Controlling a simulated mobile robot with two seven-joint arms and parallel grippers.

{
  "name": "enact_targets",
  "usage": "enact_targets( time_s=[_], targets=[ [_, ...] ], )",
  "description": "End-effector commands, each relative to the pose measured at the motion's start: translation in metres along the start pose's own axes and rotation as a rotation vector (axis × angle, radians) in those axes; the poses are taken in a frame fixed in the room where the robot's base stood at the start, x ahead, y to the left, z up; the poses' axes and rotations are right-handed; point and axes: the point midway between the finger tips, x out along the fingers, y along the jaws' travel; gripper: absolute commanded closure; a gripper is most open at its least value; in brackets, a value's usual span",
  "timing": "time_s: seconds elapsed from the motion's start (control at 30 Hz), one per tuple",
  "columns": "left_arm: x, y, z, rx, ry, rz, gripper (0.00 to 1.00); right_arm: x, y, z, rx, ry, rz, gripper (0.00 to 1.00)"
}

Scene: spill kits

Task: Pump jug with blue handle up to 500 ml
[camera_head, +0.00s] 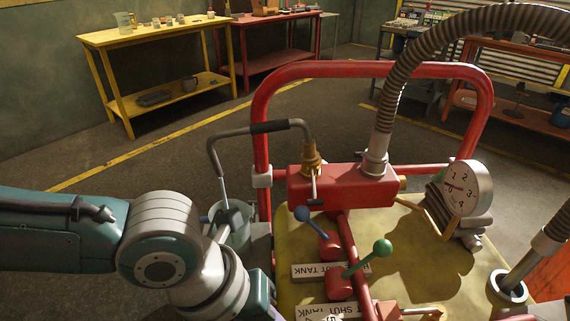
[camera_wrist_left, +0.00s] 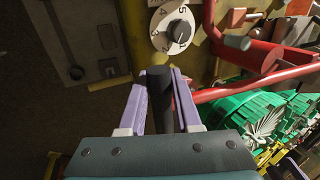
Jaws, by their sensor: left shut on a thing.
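A translucent jug (camera_head: 238,229) stands left of the red pump frame, partly hidden by my left arm; a bent pipe with a black sleeve (camera_head: 269,127) comes down into it. I cannot read the jug's level or clearly make out its handle. A blue-knobbed lever (camera_head: 302,213) and a green-knobbed lever (camera_head: 382,247) rise from the red pump piping. In the left wrist view, the purple fingers of my left gripper (camera_wrist_left: 160,88) are shut on a black handle grip (camera_wrist_left: 160,100). My right gripper is not in view.
A round gauge (camera_head: 460,188) sits at the right of the red frame (camera_head: 262,110). A ribbed hose (camera_head: 395,85) arches overhead. A numbered dial (camera_wrist_left: 172,28) lies beyond my fingers. A yellow table (camera_head: 112,36) with small vessels stands at the back left. The floor between is clear.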

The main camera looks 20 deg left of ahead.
Motion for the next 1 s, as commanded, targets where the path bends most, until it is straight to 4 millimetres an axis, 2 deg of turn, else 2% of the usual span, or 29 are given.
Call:
enact_targets(
  time_s=[0.03, 0.1, 0.53, 0.8, 1.0],
  targets=[
    [0.009, 0.001, -0.001, 0.0, 0.002, -0.02, 1.0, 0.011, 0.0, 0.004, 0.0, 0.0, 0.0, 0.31],
    [0.012, 0.001, -0.001, 0.0, 0.001, -0.034, 1.0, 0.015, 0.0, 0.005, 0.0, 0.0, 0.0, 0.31],
    [0.014, 0.001, -0.001, 0.001, 0.001, -0.049, 1.0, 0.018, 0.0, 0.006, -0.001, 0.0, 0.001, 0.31],
    [0.04, 0.007, 0.0, 0.001, 0.0, -0.115, 1.0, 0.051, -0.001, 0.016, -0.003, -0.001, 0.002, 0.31],
    [0.033, 0.004, -0.001, 0.001, 0.001, -0.117, 1.0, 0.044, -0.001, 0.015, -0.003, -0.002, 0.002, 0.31]
  ],
)
